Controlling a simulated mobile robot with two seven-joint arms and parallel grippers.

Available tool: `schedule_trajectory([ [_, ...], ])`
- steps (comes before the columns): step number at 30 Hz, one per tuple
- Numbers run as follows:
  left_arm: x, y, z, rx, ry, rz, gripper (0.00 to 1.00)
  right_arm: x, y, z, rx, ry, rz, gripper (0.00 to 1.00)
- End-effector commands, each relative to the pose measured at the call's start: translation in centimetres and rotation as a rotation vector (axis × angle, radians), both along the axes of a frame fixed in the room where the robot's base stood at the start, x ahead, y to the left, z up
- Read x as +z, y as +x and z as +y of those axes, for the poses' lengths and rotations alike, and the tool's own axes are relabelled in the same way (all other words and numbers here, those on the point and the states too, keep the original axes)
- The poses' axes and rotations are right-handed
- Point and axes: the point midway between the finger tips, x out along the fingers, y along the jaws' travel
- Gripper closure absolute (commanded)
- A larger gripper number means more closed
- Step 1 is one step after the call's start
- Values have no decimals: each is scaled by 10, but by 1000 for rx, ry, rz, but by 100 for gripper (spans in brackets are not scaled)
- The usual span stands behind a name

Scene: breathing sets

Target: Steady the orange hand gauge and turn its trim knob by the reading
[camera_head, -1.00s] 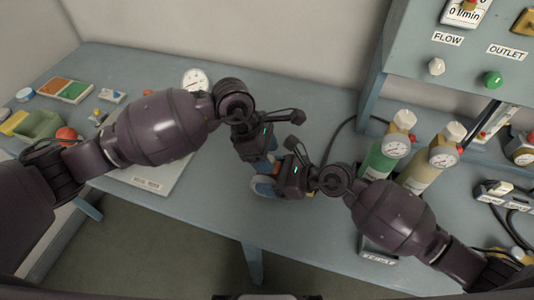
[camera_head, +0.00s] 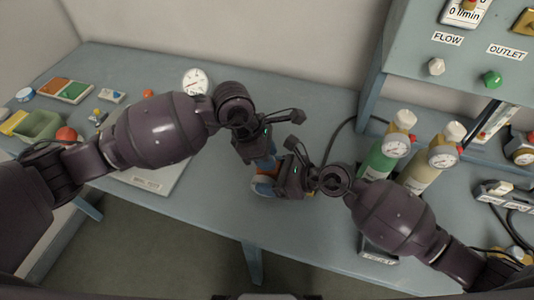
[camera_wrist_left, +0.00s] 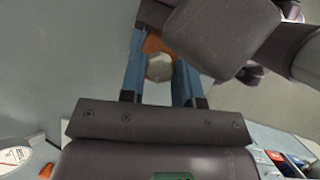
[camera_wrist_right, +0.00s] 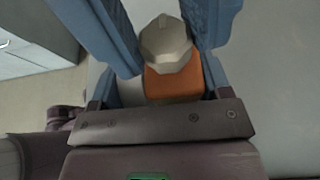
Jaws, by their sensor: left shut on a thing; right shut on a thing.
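The orange hand gauge (camera_wrist_right: 175,85) is held above the bench between both arms. My right gripper (camera_head: 268,184) is shut on its orange body. The pale faceted trim knob (camera_wrist_right: 166,44) stands out from the body in the right wrist view. My left gripper (camera_head: 266,160) is shut on this knob, with blue fingers on either side of it. The left wrist view also shows the knob (camera_wrist_left: 160,68), with a bit of orange body behind it. The gauge's dial face is hidden, so I cannot read it.
A white round dial (camera_head: 195,81) lies at the back of the bench. A green cylinder (camera_head: 384,160) and a tan cylinder (camera_head: 420,175) with gauges stand at the right. A panel with knobs (camera_head: 460,45) rises behind them. A green tray (camera_head: 40,126) sits far left.

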Motion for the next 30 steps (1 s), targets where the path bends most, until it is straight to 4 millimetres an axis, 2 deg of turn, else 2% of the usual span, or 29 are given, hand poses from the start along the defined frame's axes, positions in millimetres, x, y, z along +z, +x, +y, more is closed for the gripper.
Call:
schedule_trajectory([
  [11,0,0,1,36,0,0,93,0,0,0,-1,-1,0,67],
  [12,0,0,0,36,0,0,68,0,0,0,-1,-1,1,67],
  [17,0,0,0,36,0,0,44,0,0,-1,-1,-1,0,67],
  [26,1,0,1,35,-1,-1,44,0,0,0,0,-1,0,67],
  [30,10,1,4,34,-1,-2,44,0,0,0,0,-1,0,67],
])
